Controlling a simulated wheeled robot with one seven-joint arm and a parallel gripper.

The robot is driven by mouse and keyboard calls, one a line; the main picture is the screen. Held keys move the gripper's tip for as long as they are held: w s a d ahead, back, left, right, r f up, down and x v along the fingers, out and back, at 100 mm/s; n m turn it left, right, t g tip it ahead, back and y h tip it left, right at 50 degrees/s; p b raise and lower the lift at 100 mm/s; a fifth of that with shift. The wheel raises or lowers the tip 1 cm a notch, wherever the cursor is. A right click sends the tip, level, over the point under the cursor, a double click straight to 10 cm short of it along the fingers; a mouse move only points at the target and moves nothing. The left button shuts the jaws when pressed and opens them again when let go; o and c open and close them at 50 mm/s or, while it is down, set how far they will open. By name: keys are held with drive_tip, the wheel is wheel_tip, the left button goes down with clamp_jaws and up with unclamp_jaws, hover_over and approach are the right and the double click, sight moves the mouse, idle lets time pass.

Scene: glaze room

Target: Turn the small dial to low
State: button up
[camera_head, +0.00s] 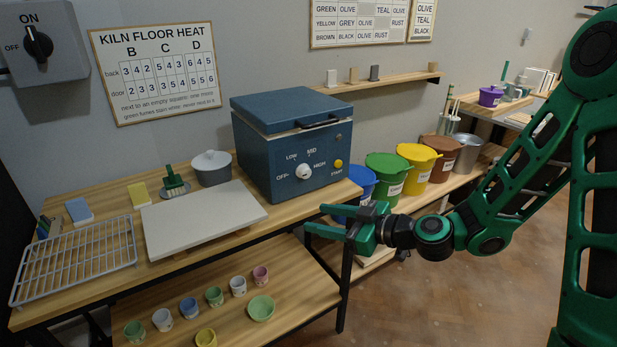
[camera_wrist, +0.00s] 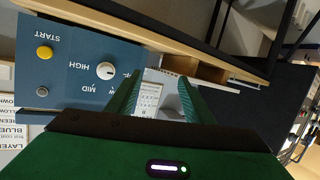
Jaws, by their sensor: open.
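The small dial (camera_head: 304,172) is a white round knob on the front of the blue kiln (camera_head: 290,130), with OFF, LOW, MID and HIGH printed around it. In the wrist view the dial (camera_wrist: 105,70) is upside down, left of my fingers. A small dark mark on it seems to face the OFF side, but I cannot be sure. A yellow START button (camera_head: 338,163) sits right of the dial. My gripper (camera_head: 316,218) is open and empty, below the dial and in front of the bench edge, apart from the kiln. Its fingers (camera_wrist: 160,77) also show in the wrist view.
A larger black OFF/ON switch (camera_head: 38,44) is on the wall. A pale slab (camera_head: 200,218) and a wire rack (camera_head: 75,262) lie on the bench left of the kiln. A blue bucket (camera_head: 360,184) stands right of it. Small cups stand on the lower shelf (camera_head: 300,312).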

drive_tip(key=w+r+m+t, duration=0.2)
drive_tip(key=w+t, duration=0.1)
drive_tip(key=m+t+h, duration=0.3)
drive_tip(key=m+t, duration=0.1)
approach(307, 173)
drive_tip(key=shift+x, duration=4.45)
drive_tip(key=c, duration=0.9)
